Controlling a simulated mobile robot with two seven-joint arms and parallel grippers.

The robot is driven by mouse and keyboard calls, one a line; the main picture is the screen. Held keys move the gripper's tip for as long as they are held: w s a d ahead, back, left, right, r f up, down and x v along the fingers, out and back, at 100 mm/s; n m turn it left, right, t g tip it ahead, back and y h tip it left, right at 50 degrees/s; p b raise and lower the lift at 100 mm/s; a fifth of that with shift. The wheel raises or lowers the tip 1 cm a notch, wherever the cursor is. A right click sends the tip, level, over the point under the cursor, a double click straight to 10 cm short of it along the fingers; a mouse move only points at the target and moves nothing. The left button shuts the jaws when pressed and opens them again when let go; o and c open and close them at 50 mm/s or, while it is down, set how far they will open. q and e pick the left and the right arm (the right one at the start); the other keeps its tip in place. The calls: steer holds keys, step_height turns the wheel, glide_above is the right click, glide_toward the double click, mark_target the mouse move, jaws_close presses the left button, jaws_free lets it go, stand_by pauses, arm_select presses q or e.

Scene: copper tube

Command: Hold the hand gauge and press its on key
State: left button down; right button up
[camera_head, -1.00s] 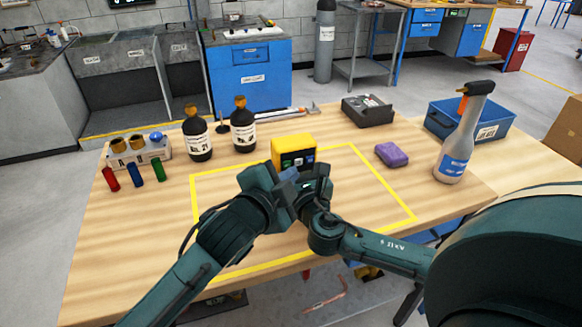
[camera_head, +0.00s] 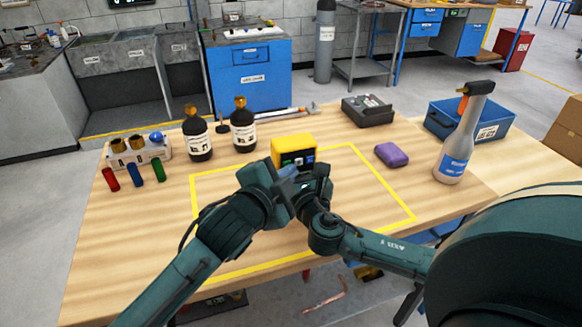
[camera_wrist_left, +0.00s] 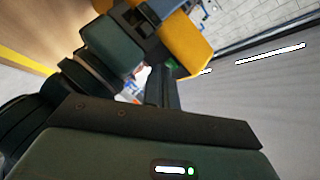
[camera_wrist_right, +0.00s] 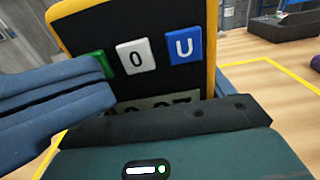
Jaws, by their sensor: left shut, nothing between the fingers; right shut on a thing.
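The yellow hand gauge (camera_head: 293,143) is held above the middle of the table, its dark face turned toward me. My right gripper (camera_head: 319,176) is shut on the gauge's lower part. In the right wrist view the gauge's face (camera_wrist_right: 130,78) shows a green key (camera_wrist_right: 103,62), a white "0" key (camera_wrist_right: 135,56) and a blue "U" key (camera_wrist_right: 185,49). A display below the keys is partly hidden. My left gripper (camera_head: 291,182) is shut and empty; its tips cover part of the green key in the right wrist view, and I cannot tell whether they touch it.
Two dark bottles (camera_head: 197,137) and a white rack (camera_head: 138,155) stand at the back left, with several coloured cylinders in front. A purple block (camera_head: 391,154), a dark grey box (camera_head: 367,110), a spray bottle (camera_head: 462,138) and a blue bin (camera_head: 496,125) are at the right.

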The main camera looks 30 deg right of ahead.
arm_select(q)
steer(key=shift+s+a, duration=0.15)
steer(key=shift+s, duration=0.3)
arm_select(e)
steer(key=shift+f, duration=0.15)
arm_select(q)
steer(key=shift+s, duration=0.1)
steer(key=s, duration=0.2)
steer(key=s+a, duration=0.1)
steer(key=s, duration=0.2)
steer(key=shift+s+a, duration=0.2)
steer(key=shift+s, duration=0.15)
arm_select(e)
steer(key=o, duration=1.3)
steer(key=shift+c, duration=0.2)
